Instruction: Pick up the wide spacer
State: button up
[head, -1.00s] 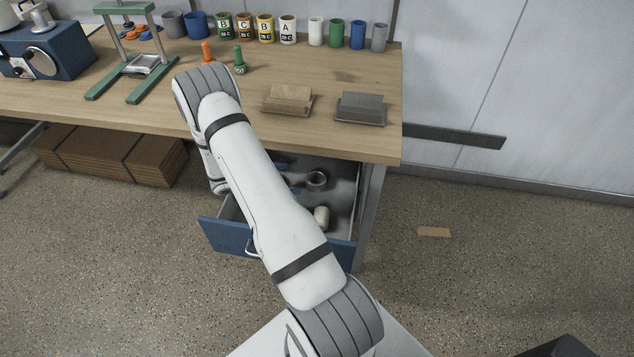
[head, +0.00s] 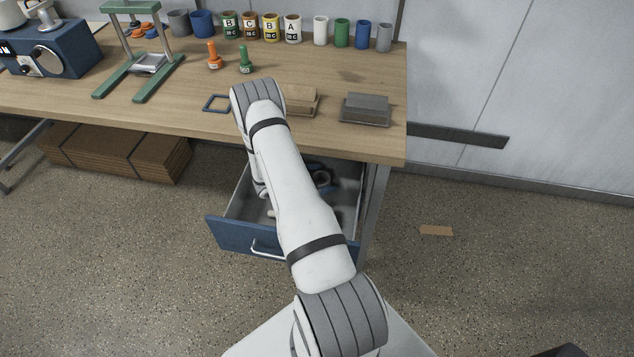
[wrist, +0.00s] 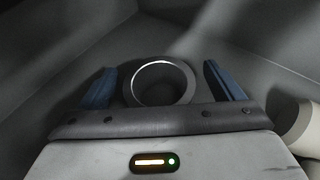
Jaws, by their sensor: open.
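A round, hollow grey ring, taken as the wide spacer (wrist: 189,80), lies on the drawer floor in the wrist view. My gripper (wrist: 161,84) is open, with one blue finger left of the ring and one right of it. The ring's near edge is hidden by the gripper body. In the head view the ring (head: 324,176) shows small inside the open drawer (head: 235,236), right of my arm, with blue fingers close to it.
A whitish cylinder (wrist: 299,120) lies in the drawer at the right, close to my gripper body. Drawer walls stand around. On the table (head: 180,108) above are a blue square frame (head: 215,103), a tan block (head: 302,97), a grey block (head: 367,106) and several cups along the back.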

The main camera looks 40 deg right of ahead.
jog(key=c, duration=1.1)
